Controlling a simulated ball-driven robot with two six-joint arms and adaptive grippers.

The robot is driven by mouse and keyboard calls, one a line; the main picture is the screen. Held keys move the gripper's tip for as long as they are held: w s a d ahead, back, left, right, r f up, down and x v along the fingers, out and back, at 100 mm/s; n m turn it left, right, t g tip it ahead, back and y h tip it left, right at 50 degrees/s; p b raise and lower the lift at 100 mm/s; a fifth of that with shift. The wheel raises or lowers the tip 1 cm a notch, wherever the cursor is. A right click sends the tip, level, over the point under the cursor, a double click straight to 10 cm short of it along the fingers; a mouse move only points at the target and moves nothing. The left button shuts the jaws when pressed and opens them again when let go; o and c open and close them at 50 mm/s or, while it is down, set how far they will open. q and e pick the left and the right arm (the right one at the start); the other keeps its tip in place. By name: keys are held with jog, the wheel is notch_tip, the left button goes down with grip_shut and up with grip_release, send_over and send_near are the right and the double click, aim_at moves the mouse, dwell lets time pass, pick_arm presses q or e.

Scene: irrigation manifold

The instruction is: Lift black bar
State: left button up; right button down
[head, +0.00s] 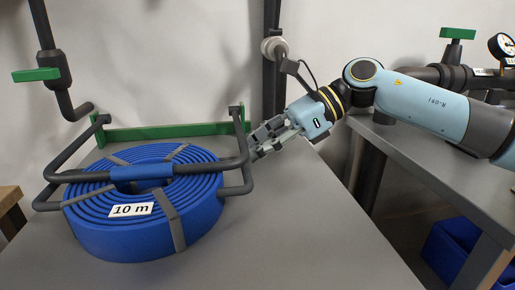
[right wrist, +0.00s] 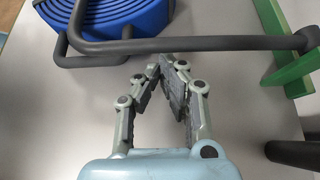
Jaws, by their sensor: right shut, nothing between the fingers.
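The black bar (head: 205,166) is a dark bent-tube frame with a blue grip sleeve (head: 142,172) at the middle of its front run. It crosses over the blue hose coil (head: 120,238) marked "10 m", and its ends rise by the green rail (head: 170,131) behind. My right gripper (head: 257,150) is beside the bar's right end, fingers pointing left. In the right wrist view, the fingertips (right wrist: 167,65) come together with nothing between them. The bar (right wrist: 200,44) runs just beyond them, apparently not gripped. My left gripper is not in view.
The coil lies on a grey table (head: 290,235) with free room at front and right. A dark pipe with a green valve handle (head: 36,74) hangs at the left. A second bench with a pipe and gauge (head: 502,46) stands right, a blue bin (head: 452,250) below.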

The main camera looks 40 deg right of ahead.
jog(key=shift+r, duration=0.4)
jog(key=shift+r+g, duration=0.15)
jog(key=shift+g, duration=0.15)
jog(key=shift+r+m+y, duration=0.3)
jog(key=shift+r+m, duration=0.2)
jog(key=shift+r, duration=0.15)
pick_arm(q)
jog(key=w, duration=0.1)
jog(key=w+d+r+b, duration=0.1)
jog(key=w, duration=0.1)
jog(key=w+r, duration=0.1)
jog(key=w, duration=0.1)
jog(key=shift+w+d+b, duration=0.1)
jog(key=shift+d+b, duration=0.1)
jog(key=shift+b, duration=0.1)
pick_arm(e)
jog(key=w+d+r+m+g+y, duration=0.1)
jog(key=w+r+m+g+y, duration=0.1)
jog(key=r, duration=0.8)
jog(key=shift+w+d+m+g, duration=0.3)
jog(key=shift+w+m+g, duration=0.3)
jog(key=shift+w+m, duration=0.15)
